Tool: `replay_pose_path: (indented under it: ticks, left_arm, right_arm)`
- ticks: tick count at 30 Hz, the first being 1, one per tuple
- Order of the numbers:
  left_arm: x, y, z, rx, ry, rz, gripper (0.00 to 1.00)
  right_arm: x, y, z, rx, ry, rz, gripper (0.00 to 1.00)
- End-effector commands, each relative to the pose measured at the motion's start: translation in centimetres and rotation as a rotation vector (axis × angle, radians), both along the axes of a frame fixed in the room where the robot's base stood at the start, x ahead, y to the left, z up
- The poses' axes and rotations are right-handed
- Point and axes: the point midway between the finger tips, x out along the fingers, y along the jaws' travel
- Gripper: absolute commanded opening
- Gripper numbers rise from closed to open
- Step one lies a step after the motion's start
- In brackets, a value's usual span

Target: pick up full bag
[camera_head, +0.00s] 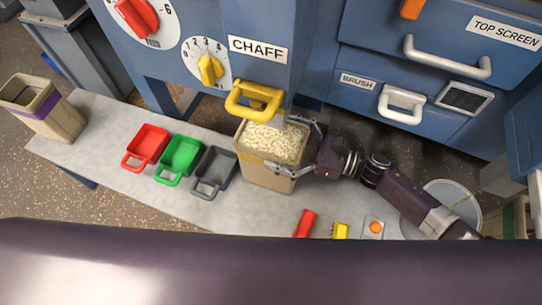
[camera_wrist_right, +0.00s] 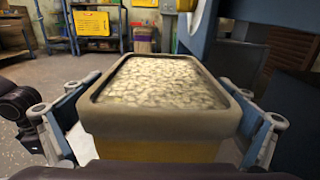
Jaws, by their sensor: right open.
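The full bag (camera_head: 268,178) is a tan, open-topped, box-like bag filled to near its rim with pale grain. It stands upright on the grey bench under the yellow handle of the chaff spout. My right gripper (camera_head: 285,150) is open, with one finger on each side of the bag. In the right wrist view the bag (camera_wrist_right: 158,125) sits between the two spread fingers, with its grain surface in plain sight. Small gaps seem to show beside the fingers; contact cannot be told. My left gripper is not in view.
Red (camera_head: 146,146), green (camera_head: 180,158) and grey (camera_head: 213,172) scoops lie left of the bag on the bench (camera_head: 110,125). Another tan bag with a purple band (camera_head: 45,108) stands at the bench's left end. The blue machine (camera_head: 345,40) rises close behind; a round bin (camera_head: 455,195) is at right.

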Motion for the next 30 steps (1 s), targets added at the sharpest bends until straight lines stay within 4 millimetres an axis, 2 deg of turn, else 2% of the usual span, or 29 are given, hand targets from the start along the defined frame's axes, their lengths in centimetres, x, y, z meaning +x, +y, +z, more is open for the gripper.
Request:
replay_pose_path:
  ticks: [2,20,30]
  left_arm:
    - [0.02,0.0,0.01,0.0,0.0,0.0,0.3]
    - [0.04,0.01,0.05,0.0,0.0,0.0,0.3]
    - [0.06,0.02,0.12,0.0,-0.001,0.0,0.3]
  right_arm:
    - [-0.01,0.01,0.0,0.0,0.0,0.0,0.96]
    - [0.02,0.02,0.05,0.001,0.0,0.0,0.29]
    - [0.22,0.01,0.52,0.005,-0.004,0.001,0.28]
